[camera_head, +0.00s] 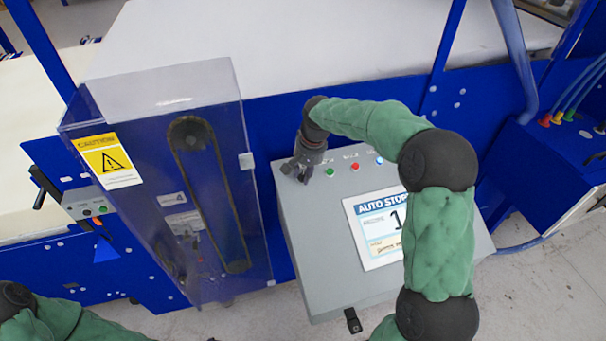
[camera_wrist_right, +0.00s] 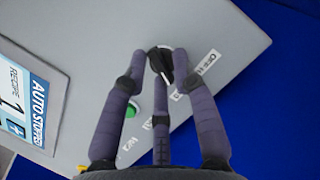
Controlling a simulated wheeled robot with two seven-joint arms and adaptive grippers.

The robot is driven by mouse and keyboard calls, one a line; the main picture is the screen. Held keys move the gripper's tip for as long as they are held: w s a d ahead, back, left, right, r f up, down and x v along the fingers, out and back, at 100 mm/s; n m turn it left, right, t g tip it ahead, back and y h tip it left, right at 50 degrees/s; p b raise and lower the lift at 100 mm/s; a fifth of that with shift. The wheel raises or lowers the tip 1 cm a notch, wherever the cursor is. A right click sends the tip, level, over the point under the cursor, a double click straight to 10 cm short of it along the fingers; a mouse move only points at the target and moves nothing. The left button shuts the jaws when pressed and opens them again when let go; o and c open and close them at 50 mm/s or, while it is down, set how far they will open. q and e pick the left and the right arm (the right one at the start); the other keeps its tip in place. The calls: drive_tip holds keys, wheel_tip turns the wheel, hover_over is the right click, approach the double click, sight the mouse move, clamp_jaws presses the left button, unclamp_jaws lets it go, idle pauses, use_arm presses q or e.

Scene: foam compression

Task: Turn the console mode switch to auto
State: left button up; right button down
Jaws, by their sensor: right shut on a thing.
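The grey console (camera_head: 335,265) stands in the middle of the head view with its sloped panel facing up. The mode switch, a black knob (camera_wrist_right: 161,62), sits near the panel's corner in the right wrist view, beside a white label strip (camera_wrist_right: 208,62) that is partly covered and hard to read. My right gripper (camera_head: 298,172) is at the panel's upper left corner. Its fingers (camera_wrist_right: 160,70) are shut on the knob, which they hide in the head view. The knob's exact setting cannot be read. My left gripper is out of view; only part of my left arm shows.
A green button (camera_wrist_right: 132,109) is close to the fingers. A red button (camera_head: 355,167) and a blue light (camera_head: 379,161) lie along the panel's top. The "AUTO STOP" display (camera_head: 372,232) is below. A clear belt guard (camera_head: 165,190) stands close on the left.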

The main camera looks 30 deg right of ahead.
drive_tip(key=m, duration=0.3)
drive_tip(key=shift+s+d+t+y+b, duration=0.1)
drive_tip(key=shift+t+y+b, duration=0.2)
drive_tip(key=shift+t+b, duration=0.1)
drive_tip(key=shift+s+f+m, duration=0.1)
drive_tip(key=shift+m, duration=0.3)
drive_tip(key=c, duration=1.2)
unclamp_jaws()
drive_tip(key=shift+s, duration=0.1)
drive_tip(key=shift+d+r, duration=0.1)
drive_tip(key=shift+r, duration=0.55)
drive_tip(key=v, duration=1)
drive_tip(key=shift+s+d+r, duration=0.15)
drive_tip(key=shift+s+r, duration=0.05)
drive_tip(key=shift+r, duration=0.15)
